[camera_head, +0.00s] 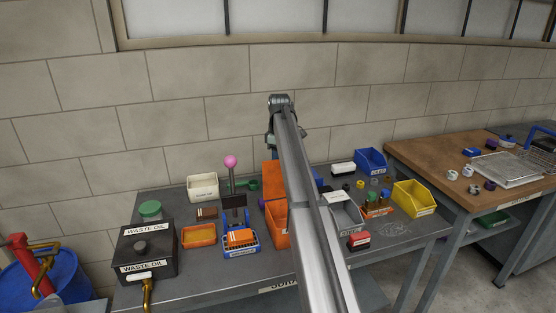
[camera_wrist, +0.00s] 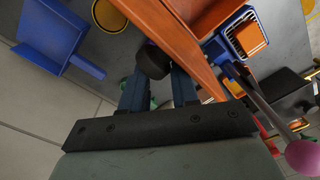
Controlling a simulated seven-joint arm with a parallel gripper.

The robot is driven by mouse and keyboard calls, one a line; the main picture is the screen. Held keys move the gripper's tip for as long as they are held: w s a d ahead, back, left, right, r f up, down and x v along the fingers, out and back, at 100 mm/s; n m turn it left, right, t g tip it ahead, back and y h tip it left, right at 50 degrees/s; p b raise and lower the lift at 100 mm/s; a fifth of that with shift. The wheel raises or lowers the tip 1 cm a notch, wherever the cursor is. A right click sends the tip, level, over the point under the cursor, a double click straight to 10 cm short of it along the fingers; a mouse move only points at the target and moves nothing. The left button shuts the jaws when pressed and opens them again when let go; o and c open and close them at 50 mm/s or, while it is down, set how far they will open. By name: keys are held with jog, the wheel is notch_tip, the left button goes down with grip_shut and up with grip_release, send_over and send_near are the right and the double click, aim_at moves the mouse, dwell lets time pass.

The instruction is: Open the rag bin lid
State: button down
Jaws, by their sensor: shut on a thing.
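The orange bin (camera_head: 276,226) stands on the grey bench, partly hidden behind my arm. Its orange lid (camera_head: 270,174) appears to stand raised at the back of the bin. In the wrist view the lid (camera_wrist: 175,35) is a long orange panel slanting across the top, with another orange part of the bin (camera_wrist: 212,14) beside it. My gripper (camera_wrist: 155,78) is shut on a dark round knob (camera_wrist: 152,60) at the lid's face. In the head view my arm hides most of the gripper and the knob. I cannot read a label on the bin.
Left of the bin are a blue rack (camera_head: 240,246), a pink-balled lever (camera_head: 231,162), an orange tray (camera_head: 198,236) and a black waste oil box (camera_head: 147,249). Right are a grey bin (camera_head: 346,214), a yellow bin (camera_head: 413,199) and a blue bin (camera_head: 371,161). A block wall stands behind.

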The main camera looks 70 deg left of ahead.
jog(key=shift+w+a+f, duration=0.15)
jog(key=shift+w+f, duration=0.2)
jog(key=shift+w, duration=0.2)
jog(key=shift+w+a+f, duration=0.15)
jog(key=shift+w+f, duration=0.15)
jog(key=shift+w, duration=0.2)
jog(key=c, duration=1)
grip_release()
jog(key=shift+f, duration=0.1)
notch_tip(320, 180, up, 15)
jog(key=s, duration=0.1)
jog(key=shift+d, duration=0.1)
